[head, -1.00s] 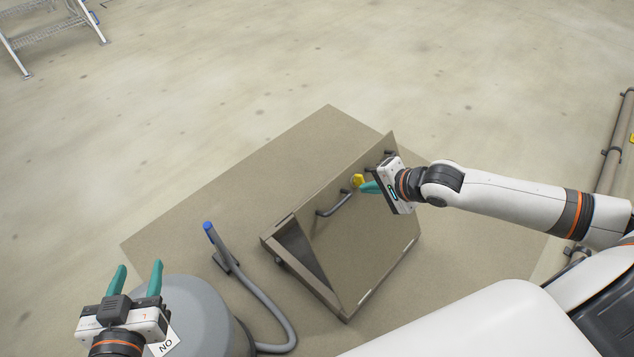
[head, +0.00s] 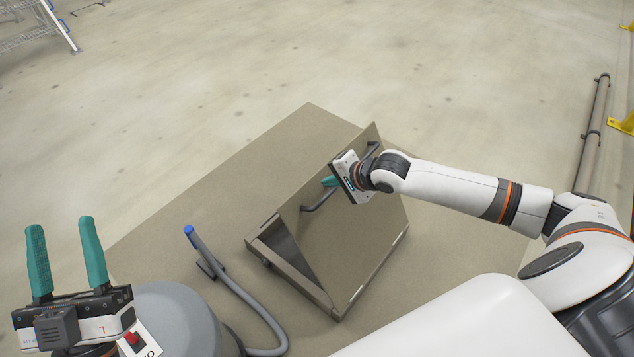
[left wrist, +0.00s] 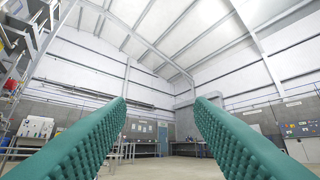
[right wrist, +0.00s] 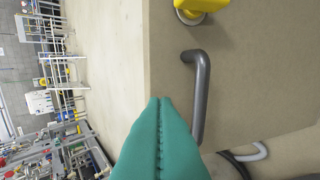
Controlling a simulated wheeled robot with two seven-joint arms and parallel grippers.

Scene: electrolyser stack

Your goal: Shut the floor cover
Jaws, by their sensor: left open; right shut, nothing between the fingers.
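The floor cover (head: 350,245) is a tan hinged panel standing tilted open over a dark opening in its frame (head: 290,272). A grey bar handle (head: 316,202) is on its face; it also shows in the right wrist view (right wrist: 200,95). A yellow piece (right wrist: 203,6) is beside the handle in that view. My right gripper (head: 328,181) is shut and empty, in front of the cover's upper part near the handle. Its fingertips (right wrist: 160,101) appear just left of the handle, not around it; contact cannot be told. My left gripper (head: 62,225) is open and empty, away from the cover.
A grey hose with a blue-tipped holder (head: 208,255) stands left of the cover. A grey rounded body (head: 175,315) is at the lower left. A pipe (head: 592,135) runs along the right. Open floor lies beyond the cover.

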